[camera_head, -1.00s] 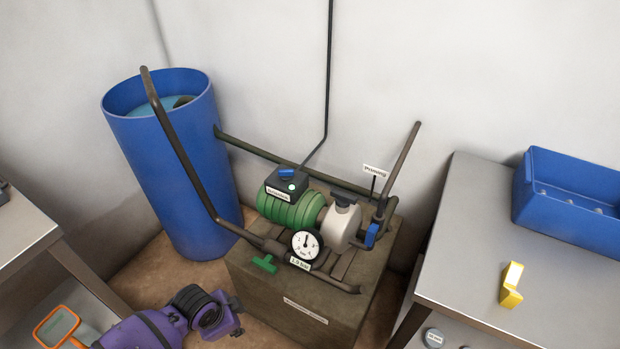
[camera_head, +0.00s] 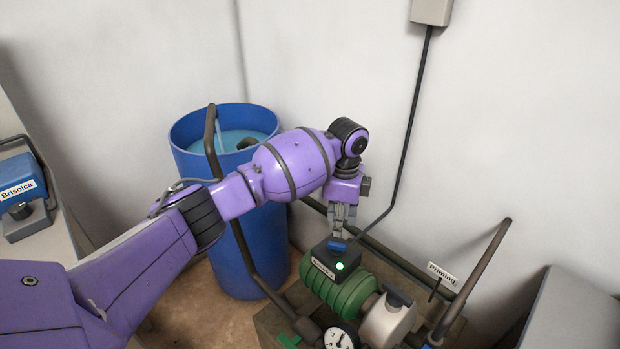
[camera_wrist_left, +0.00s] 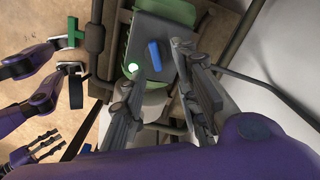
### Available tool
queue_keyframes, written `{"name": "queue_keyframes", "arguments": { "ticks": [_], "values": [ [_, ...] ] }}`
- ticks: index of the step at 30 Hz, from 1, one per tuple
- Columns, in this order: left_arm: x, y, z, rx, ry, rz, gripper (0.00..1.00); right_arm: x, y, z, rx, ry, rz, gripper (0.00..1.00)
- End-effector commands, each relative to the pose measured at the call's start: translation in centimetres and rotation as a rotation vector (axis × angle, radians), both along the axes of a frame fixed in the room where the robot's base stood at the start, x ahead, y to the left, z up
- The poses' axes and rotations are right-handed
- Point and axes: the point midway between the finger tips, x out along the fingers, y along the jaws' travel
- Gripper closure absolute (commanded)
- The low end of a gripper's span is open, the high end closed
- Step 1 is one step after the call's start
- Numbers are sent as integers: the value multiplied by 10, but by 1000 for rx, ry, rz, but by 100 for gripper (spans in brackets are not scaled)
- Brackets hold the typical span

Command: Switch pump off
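The pump is a green ribbed motor (camera_head: 345,292) with a white pump head (camera_head: 388,318). My left gripper (camera_head: 338,232) points down just above the knob. In the left wrist view, its fingers (camera_wrist_left: 158,75) are apart, with the blue knob (camera_wrist_left: 154,55) showing beyond and between them, and nothing held. Contact cannot be told. The lamp (camera_wrist_left: 132,67) is lit there too. What looks like my right gripper (camera_wrist_left: 42,148) is at the lower left there, its opening unclear.
A blue water barrel (camera_head: 225,245) stands behind my left arm. A dark pipe (camera_head: 245,245) runs from it to the pump. A gauge (camera_head: 340,337) and a green valve handle (camera_head: 290,340) are in front. A cable runs up to a wall box (camera_head: 431,10). A priming pipe (camera_head: 475,275) rises at right.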

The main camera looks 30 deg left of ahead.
Motion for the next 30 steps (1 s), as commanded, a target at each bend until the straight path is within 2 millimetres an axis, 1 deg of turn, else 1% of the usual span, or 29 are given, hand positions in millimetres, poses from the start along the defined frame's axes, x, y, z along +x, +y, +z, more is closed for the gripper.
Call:
{"name": "queue_keyframes", "arguments": {
  "ticks": [2, 6, 8, 12, 17, 24, 30],
  "values": [
    [-1, 0, -12, 1, 2, 1, 71, -4, 0, -3, 0, 7, 0, 60],
    [0, 0, -36, -1, 1, 2, 71, -22, -3, -11, -4, 43, -7, 60],
    [-1, 0, -45, 0, 0, 1, 71, -29, -4, -13, -6, 55, -9, 60],
    [0, 0, -62, 0, -1, 1, 71, -29, -4, -14, -6, 55, -9, 60],
    [0, 0, -70, 1, -3, 2, 71, -21, -3, -12, -4, 41, -5, 60],
    [0, 0, -70, 0, -4, 1, 71, -13, -1, -10, -1, 28, -2, 60],
    [0, 0, -70, 0, -5, 1, 97, -13, -1, -10, -1, 27, -2, 60]
  ]
}}
